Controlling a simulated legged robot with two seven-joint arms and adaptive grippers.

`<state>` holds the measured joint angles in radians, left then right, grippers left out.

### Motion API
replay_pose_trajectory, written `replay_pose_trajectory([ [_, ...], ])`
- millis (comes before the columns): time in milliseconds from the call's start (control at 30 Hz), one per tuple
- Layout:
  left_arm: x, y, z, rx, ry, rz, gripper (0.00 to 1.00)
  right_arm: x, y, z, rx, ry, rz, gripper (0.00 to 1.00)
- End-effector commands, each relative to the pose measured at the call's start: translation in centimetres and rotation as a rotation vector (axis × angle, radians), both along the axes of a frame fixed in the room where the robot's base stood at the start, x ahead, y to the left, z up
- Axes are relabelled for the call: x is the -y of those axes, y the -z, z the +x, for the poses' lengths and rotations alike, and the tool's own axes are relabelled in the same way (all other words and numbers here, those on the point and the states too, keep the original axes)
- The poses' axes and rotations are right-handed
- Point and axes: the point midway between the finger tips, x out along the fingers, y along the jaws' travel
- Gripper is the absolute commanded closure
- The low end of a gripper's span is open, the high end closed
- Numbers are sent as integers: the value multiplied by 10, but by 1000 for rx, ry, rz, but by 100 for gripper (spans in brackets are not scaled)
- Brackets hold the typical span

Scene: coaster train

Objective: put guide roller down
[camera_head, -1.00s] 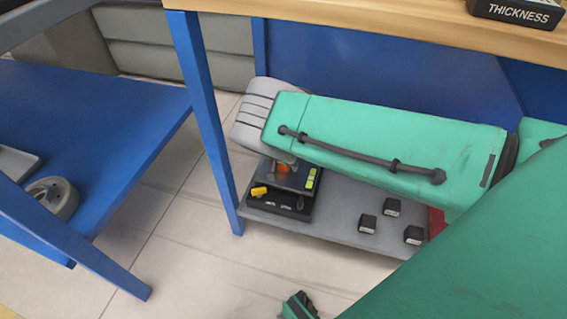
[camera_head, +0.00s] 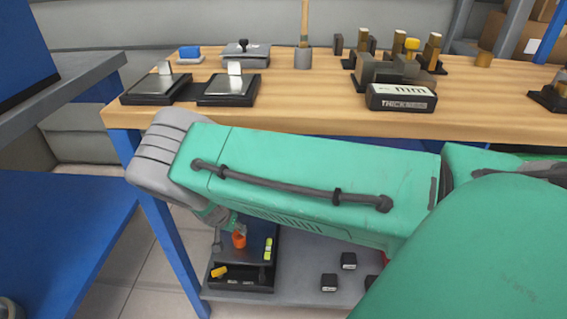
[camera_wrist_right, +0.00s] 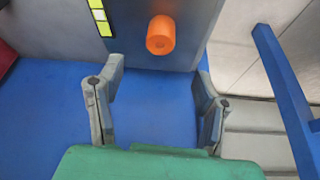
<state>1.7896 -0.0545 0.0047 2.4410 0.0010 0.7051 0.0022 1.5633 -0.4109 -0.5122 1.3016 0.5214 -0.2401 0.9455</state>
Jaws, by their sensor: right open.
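The orange guide roller (camera_head: 239,239) stands on the dark plate of a small black device (camera_head: 243,270) on the grey lower shelf. In the right wrist view the roller (camera_wrist_right: 161,35) stands beyond the fingertips, roughly between their lines, with no finger touching it. My right gripper (camera_wrist_right: 160,76) is open and empty, its two fingers spread wide. In the head view my green right arm reaches across in front of the bench, and its gripper (camera_head: 226,221) shows only partly beside the roller. My left gripper is not in view.
The wooden bench top (camera_head: 290,112) above carries a THICKNESS box (camera_head: 401,98), two black scale-like trays and several small fixtures. A blue bench leg (camera_head: 172,250) stands left of the device. Small black blocks (camera_head: 348,261) sit on the shelf to its right.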

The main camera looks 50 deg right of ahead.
Motion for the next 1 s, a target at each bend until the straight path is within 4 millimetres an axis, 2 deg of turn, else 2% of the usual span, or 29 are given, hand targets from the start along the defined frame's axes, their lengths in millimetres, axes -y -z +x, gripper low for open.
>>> replay_pose_trajectory([
  [67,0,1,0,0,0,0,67,9,3,-10,-16,-13,-11,40],
  [167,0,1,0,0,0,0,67,34,8,-45,-67,-73,-44,40],
  [267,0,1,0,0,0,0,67,57,14,-107,-157,-205,-72,40],
  [300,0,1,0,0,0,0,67,61,15,-135,-197,-276,-73,40],
  [433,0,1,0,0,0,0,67,51,9,-218,-295,-514,-38,40],
  [500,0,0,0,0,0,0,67,37,0,-255,-328,-638,-2,40],
  [600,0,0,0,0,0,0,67,11,-16,-299,-346,-800,57,40],
  [700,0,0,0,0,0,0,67,-12,-34,-330,-341,-930,109,40],
  [800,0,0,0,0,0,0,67,-29,-47,-348,-328,-1015,144,40],
  [1000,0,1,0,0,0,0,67,-39,-55,-358,-317,-1067,164,40],
])
